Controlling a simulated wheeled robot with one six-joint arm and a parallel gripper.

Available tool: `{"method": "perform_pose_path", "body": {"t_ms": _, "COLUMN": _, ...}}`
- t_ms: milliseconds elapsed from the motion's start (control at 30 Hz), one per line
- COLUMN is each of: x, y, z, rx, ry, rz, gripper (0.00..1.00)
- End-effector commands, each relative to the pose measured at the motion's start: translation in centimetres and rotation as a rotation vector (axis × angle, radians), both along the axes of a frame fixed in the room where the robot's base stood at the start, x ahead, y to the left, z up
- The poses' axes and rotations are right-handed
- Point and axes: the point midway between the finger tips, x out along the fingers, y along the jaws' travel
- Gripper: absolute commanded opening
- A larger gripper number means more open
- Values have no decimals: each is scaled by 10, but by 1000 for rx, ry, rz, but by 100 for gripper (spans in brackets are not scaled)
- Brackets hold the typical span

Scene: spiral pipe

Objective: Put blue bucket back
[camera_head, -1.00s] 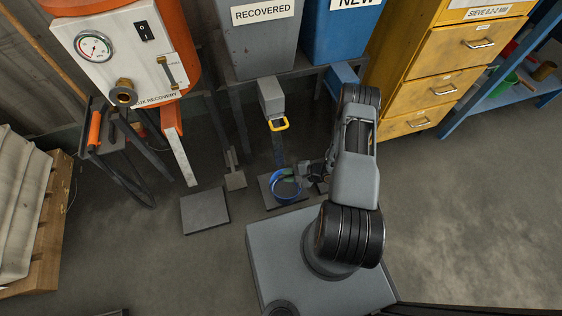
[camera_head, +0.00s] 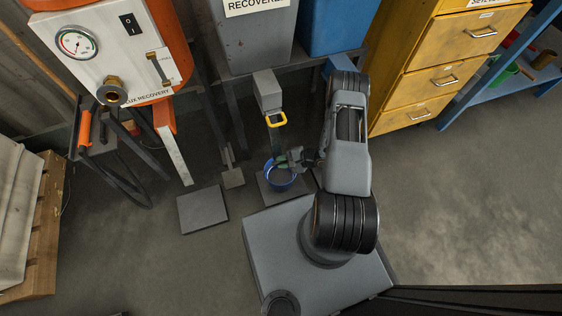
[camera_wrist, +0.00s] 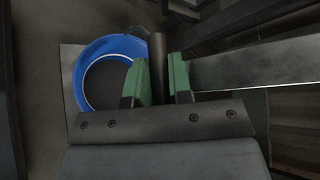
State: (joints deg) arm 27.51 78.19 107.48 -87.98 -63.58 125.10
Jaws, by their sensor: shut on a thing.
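The blue bucket (camera_head: 281,178) is low at the centre of the head view, over a dark grey floor plate (camera_head: 269,197). I cannot tell whether it touches the plate. In the wrist view its blue rim (camera_wrist: 78,78) is at upper left, with a dark interior. My gripper (camera_head: 290,160) is at the bucket's upper right side. In the wrist view my gripper's green pads (camera_wrist: 159,82) are shut on a dark upright bar beside the rim, seemingly the bucket's handle. The bucket's underside is hidden.
A grey spout with a yellow handle (camera_head: 276,119) hangs just behind the bucket under the RECOVERED bin (camera_head: 252,38). Another floor plate (camera_head: 202,209) lies left. Yellow drawers (camera_head: 430,75) stand right; an orange machine (camera_head: 110,60) stands left. The right floor is clear.

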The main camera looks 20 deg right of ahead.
Motion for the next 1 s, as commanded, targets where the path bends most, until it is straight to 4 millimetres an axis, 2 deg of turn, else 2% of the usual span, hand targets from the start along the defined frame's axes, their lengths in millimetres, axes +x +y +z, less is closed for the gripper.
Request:
{"method": "perform_pose_path", "body": {"t_ms": 567, "x": 1, "y": -2, "z": -8, "rx": 2, "ry": -3, "rz": -4, "gripper": 0}}
{"method": "perform_pose_path", "body": {"t_ms": 600, "x": 0, "y": -1, "z": -9, "rx": 0, "ry": -1, "rz": -3, "gripper": 23}}
{"method": "perform_pose_path", "body": {"t_ms": 833, "x": 0, "y": -1, "z": -8, "rx": 0, "ry": -1, "rz": -3, "gripper": 45}}
{"method": "perform_pose_path", "body": {"t_ms": 1000, "x": 0, "y": -1, "z": -8, "rx": 0, "ry": -1, "rz": -3, "gripper": 45}}
